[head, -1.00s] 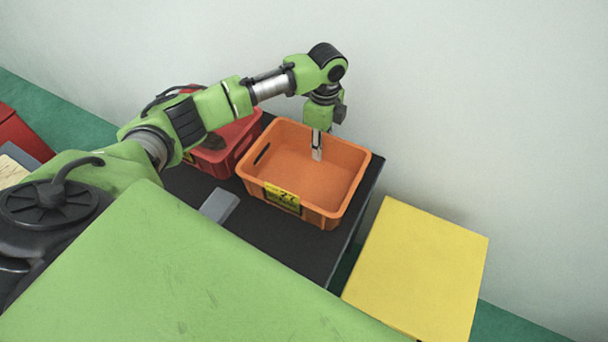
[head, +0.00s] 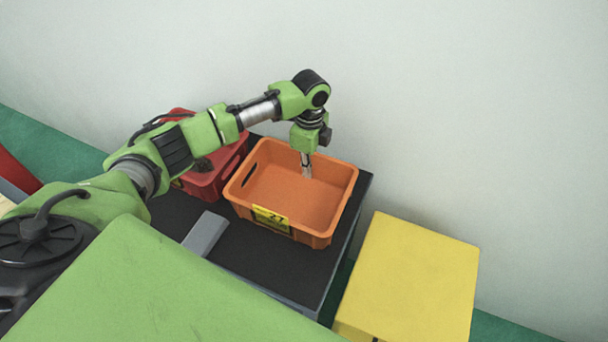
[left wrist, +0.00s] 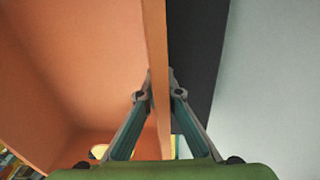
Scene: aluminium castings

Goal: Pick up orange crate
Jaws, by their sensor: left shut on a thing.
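The orange crate (head: 303,231) stands on the black-topped table (head: 258,257) in the head view. It is upright, its inside looks empty, and a yellow label (head: 270,218) is on its near wall. My left gripper (head: 307,168) points down at the crate's far wall. In the left wrist view the crate's wall (left wrist: 155,50) runs between the two fingers of my left gripper (left wrist: 160,92), one on each side, and they are shut on it. Whether the crate's bottom touches the table cannot be told. My right gripper is not in view.
A red crate (head: 207,185) with a dark thing in it stands left of the orange crate, partly behind my arm. A grey flat piece (head: 205,235) lies at the table's near side. A yellow box (head: 415,275) stands to the right. A pale wall (head: 450,110) rises behind.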

